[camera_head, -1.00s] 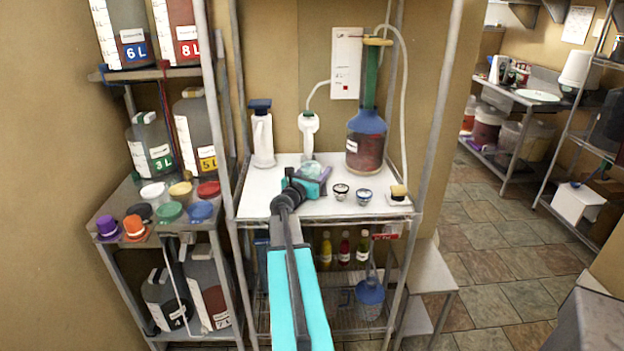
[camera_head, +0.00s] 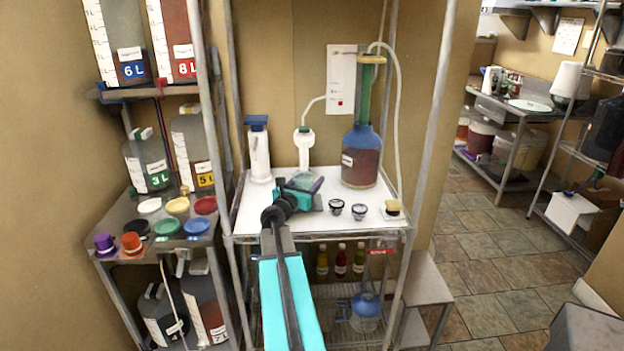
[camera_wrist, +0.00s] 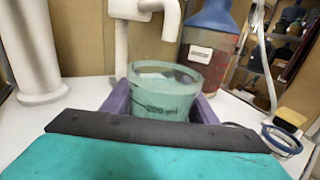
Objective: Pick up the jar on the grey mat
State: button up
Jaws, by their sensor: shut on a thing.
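The jar is a small clear greenish glass with dark volume marks on its side. In the wrist view the jar (camera_wrist: 165,92) stands upright between the purple fingers of my gripper (camera_wrist: 160,108), one on each side. My gripper is shut on it. In the head view my gripper (camera_head: 301,184) is over the white worktop, and the jar (camera_head: 300,180) is partly hidden by it. I cannot tell whether the jar's base touches the worktop.
A white tap (camera_head: 303,150) stands close behind the jar. A large blue-topped bottle (camera_head: 361,160) is to the right at the back, a white bottle (camera_head: 259,152) to the left. Metal posts flank the worktop (camera_head: 262,215).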

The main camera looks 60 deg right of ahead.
jog(key=a, duration=0.4)
jog(key=s+a, duration=0.1)
jog(key=a, duration=0.7)
jog(key=shift+s+a, duration=0.1)
jog(key=shift+s, duration=0.2)
jog(key=shift+w+r+p, duration=0.1)
jog(key=shift+r+p, duration=0.1)
jog(key=shift+p, duration=0.75)
jog(key=p, duration=0.5)
jog(key=shift+a+p, duration=0.35)
jog(key=a+p, duration=0.1)
jog(key=p, duration=0.5)
jog(key=shift+a+p, duration=0.15)
jog(key=shift+p, duration=0.2)
jog(key=shift+s+a+f+p, duration=0.2)
jog(key=shift+a+p, duration=0.25)
jog(key=shift+p, duration=0.95)
jog(key=shift+a, duration=0.1)
